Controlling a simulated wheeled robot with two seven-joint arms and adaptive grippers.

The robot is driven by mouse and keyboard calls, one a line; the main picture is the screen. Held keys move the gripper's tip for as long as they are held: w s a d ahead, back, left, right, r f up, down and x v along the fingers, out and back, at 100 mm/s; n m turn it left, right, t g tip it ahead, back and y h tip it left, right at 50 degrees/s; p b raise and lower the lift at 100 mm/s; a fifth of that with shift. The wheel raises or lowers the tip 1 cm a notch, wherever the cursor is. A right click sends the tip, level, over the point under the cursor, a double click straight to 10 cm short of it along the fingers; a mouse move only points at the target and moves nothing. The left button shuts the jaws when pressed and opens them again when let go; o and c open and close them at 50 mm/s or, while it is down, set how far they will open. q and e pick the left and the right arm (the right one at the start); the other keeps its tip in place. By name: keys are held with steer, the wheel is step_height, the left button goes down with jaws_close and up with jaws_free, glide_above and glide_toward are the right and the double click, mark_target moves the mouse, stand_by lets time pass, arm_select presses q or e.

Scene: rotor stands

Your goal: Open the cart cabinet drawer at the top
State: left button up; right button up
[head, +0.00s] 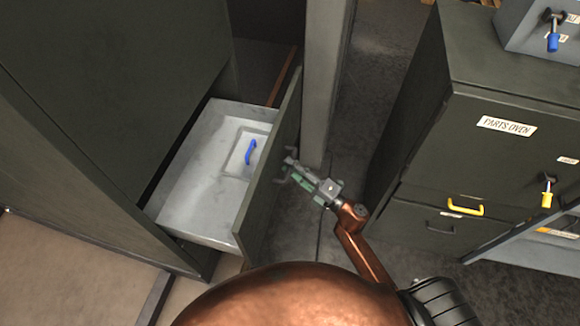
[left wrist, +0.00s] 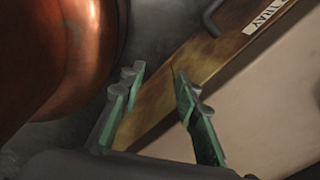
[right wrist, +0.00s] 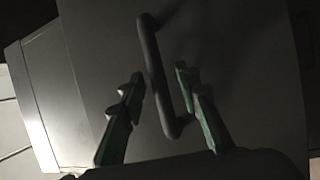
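The drawer (head: 205,165) of the dark cabinet (head: 110,75) stands pulled out, its grey inside in view. Its dark front panel (head: 272,165) faces my right gripper (head: 289,171). In the right wrist view, the drawer's dark bar handle (right wrist: 151,60) stands between the two green fingers of my right gripper (right wrist: 158,82). Those fingers are apart, with a gap beside the handle. My left gripper (left wrist: 158,76) is open and empty in the left wrist view, and out of the head view.
A lidded compartment with a blue handle (head: 250,151) lies inside the drawer. A "PARTS OVEN" cabinet (head: 480,150) with a yellow handle (head: 466,208) stands at right. A grey post (head: 325,85) rises behind the drawer. A brownish panel with a label (left wrist: 215,60) lies near my left gripper.

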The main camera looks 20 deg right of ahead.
steer(key=v, duration=1.1)
steer(key=shift+s+d, duration=0.15)
